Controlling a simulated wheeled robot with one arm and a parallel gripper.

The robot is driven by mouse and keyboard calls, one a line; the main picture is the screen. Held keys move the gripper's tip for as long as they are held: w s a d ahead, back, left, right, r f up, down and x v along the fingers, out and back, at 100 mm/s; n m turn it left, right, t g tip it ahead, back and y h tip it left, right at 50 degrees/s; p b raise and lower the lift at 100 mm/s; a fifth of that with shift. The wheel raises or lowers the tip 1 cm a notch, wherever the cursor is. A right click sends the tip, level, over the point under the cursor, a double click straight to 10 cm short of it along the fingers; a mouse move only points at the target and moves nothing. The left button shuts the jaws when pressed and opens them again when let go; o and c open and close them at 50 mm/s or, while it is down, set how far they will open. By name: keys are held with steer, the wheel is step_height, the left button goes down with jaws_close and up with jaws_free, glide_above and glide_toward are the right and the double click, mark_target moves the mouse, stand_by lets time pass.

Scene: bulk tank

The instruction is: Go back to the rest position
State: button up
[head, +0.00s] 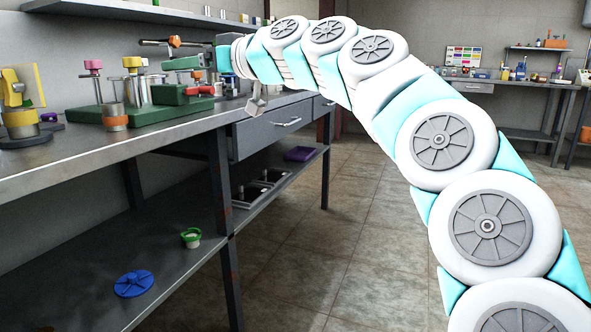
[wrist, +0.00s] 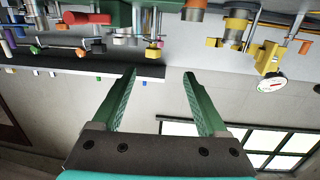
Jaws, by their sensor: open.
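My gripper (head: 183,64) is at the far end of my outstretched arm, above the back part of the workbench (head: 150,132) in the head view. In the wrist view my gripper (wrist: 160,78) has its two green fingers well apart, with nothing between them. The wrist picture looks upside down, with bench items along its top and a window (wrist: 250,140) at its bottom. Whether the fingers touch anything on the bench cannot be told from the head view.
A green-based fixture (head: 140,115) and a yellow-and-black device (head: 20,110) stand on the bench near my gripper. A blue handwheel (head: 134,283) and a green-rimmed cup (head: 191,238) are on the lower shelf. The tiled floor (head: 300,240) right of the bench is clear.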

steer(key=s+d+f+m+g+h+p, duration=0.25)
steer(key=s+d+f, duration=0.3)
steer(key=f, duration=0.35)
steer(key=s+d+f+m+g+h+p, duration=0.1)
steer(key=s+d+f+h+p, duration=0.1)
steer(key=s+d+f+h, duration=0.4)
steer(key=s+d+f+m+g+h+p, duration=0.15)
steer(key=s+d+f, duration=0.25)
steer(key=s+f, duration=0.5)
steer(key=s+d+f+m+g+h+p, duration=0.3)
steer(key=s+d+f+m, duration=0.4)
steer(key=s+d+f, duration=0.8)
steer(key=s+d+g+h, duration=0.1)
steer(key=s+d+h, duration=0.1)
steer(key=s+d, duration=0.1)
steer(key=shift+s+d+f+g+p, duration=0.3)
steer(key=shift+s+d, duration=0.05)
steer(key=shift+s, duration=0.25)
steer(key=shift+w, duration=0.1)
